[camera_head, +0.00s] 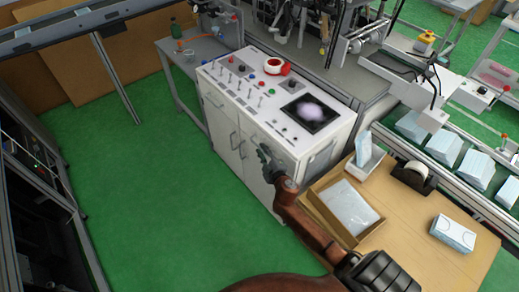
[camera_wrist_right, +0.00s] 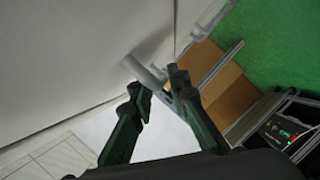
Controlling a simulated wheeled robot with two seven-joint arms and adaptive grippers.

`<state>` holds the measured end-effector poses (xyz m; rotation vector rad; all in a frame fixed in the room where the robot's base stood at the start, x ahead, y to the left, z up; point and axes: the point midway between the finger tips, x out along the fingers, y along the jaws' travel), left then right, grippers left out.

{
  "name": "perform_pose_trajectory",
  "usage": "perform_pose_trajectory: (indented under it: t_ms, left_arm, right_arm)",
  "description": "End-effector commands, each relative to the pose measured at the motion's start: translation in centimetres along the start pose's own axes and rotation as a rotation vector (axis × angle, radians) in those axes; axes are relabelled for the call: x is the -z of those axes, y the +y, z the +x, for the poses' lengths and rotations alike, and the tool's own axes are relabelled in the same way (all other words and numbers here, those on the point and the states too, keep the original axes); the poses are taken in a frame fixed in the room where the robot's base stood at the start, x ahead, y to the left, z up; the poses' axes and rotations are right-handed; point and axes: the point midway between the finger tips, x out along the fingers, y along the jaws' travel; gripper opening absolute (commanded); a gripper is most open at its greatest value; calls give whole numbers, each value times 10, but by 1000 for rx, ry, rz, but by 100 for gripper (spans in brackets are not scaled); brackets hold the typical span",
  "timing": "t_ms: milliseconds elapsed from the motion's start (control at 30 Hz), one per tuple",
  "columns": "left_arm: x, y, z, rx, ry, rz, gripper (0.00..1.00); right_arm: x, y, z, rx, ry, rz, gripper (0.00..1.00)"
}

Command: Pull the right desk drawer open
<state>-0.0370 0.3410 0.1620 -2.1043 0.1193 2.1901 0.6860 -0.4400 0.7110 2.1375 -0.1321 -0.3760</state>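The white control desk (camera_head: 223,132) has front panels with grey handles. Its right front panel (camera_head: 258,182) looks shut, and my right gripper (camera_head: 265,155) is in front of it, near its upper part. In the right wrist view, my right gripper (camera_wrist_right: 160,84) has its dark fingers apart. A grey bar handle (camera_wrist_right: 143,70) on the white panel (camera_wrist_right: 65,60) reaches into the space at the fingertips. I cannot tell whether the fingers touch it. Another handle (camera_wrist_right: 208,18) shows farther along. My left gripper is in neither view.
Right of the desk, a wooden table (camera_head: 425,245) holds an open cardboard box (camera_head: 325,215), a tape dispenser (camera_head: 412,177) and a white-blue carton (camera_head: 452,234). Green floor (camera_head: 165,215) is free in front of the desk.

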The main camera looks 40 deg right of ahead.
Motion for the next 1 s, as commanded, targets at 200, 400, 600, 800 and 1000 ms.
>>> perform_pose_trajectory:
  t_ms: [200, 400, 600, 800, 1000]
  left_arm:
    - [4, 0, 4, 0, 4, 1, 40]
    - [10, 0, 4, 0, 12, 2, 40]
    - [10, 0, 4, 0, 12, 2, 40]
    - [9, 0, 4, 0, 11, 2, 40]
    - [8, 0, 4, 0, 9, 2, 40]
  right_arm:
    - [1, -1, 16, 1, 2, 0, 16]
    - [2, -1, 16, 2, 3, 0, 16]
    - [2, -1, 16, 2, 3, 0, 5]
    - [2, -1, 16, 2, 3, 0, 0]
    - [2, -1, 16, 1, 3, 0, 0]
